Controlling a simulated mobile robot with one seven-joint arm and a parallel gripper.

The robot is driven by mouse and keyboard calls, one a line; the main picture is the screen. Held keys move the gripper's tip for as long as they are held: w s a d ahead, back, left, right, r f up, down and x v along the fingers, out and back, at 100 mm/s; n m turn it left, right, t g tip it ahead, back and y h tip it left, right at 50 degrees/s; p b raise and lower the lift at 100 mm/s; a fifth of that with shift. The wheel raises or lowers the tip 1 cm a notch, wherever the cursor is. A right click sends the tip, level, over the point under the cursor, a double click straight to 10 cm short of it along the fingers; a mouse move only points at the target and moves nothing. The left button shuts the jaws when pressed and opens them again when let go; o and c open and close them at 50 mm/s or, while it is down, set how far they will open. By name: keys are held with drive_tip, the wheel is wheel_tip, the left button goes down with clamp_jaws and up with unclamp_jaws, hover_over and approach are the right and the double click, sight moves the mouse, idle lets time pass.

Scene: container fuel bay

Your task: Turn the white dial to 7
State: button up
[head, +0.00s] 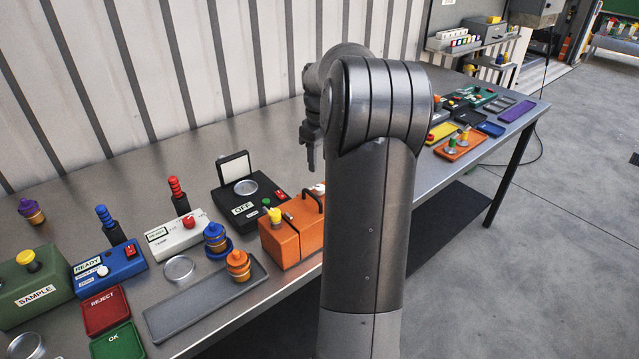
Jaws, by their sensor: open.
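A small white dial (102,271) sits on the front of the blue box (110,265) marked READY, at the lower left of the head view. Another white knob-like part (318,188) shows by the orange box (293,232), partly hidden by my arm. I cannot read a setting on either. My gripper (308,148) hangs above the back of the bench, pointing down, with its jaws open. It is well to the right of the blue box and apart from everything on the bench. Part of it is hidden behind my arm.
A white box (178,236) with a red knob and a black box (248,207) marked OFF stand between. Upright handles with blue (104,215) and red (176,188) tops rise nearby. A grey tray (205,305) lies in front. The corrugated wall (150,70) closes the back.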

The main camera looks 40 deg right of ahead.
sight(320, 187)
wheel_tip(320, 187, down, 9)
drive_tip(key=shift+r, duration=0.1)
drive_tip(key=shift+c, duration=0.3)
drive_tip(key=c, duration=0.9)
